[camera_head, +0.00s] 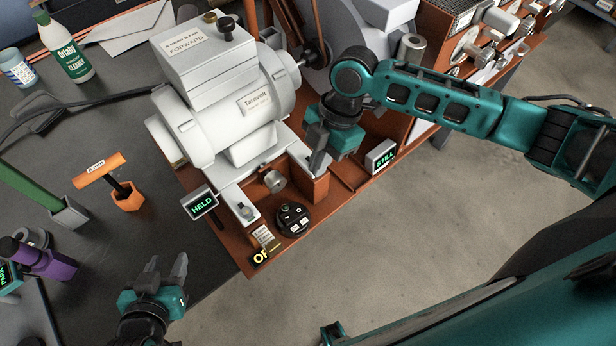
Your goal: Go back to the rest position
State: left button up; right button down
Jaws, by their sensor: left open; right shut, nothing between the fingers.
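My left gripper (166,274) is at the lower left, over the dark table's front edge. Its fingers are apart and nothing is between them. My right gripper (319,163) reaches in from the right and points down over the front of the orange-brown machine base. Its fingers are closed with nothing visible between them, close beside an orange block (308,187) on the base. Whether they touch the block I cannot tell. The grey motor (205,90) stands just left of my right gripper. The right arm crosses above the machine's right part.
A HELD display (201,204), a black knob (293,219) and a STILL display (381,156) sit along the base front. The floor (370,245) at right is open.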

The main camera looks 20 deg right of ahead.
jog(key=shift+w+d+r, duration=0.1)
jog(key=shift+d+r, duration=0.2)
jog(key=shift+r, duration=0.2)
jog(key=s+a+m+t+y, duration=0.1)
jog(key=s+a+m+t, duration=0.2)
jog(key=s+a+m, duration=0.4)
jog(key=s+d+m+t+h, duration=0.2)
jog(key=s+d+m+h, duration=0.35)
jog(key=d+m, duration=0.7)
jog(key=w+a+f+t+y, duration=0.3)
jog(key=w+f+t, duration=0.2)
jog(key=f+t, duration=0.2)
jog(key=shift+w+a+f, duration=0.15)
jog(key=shift+a+f, duration=0.05)
jog(key=shift+f, duration=0.8)
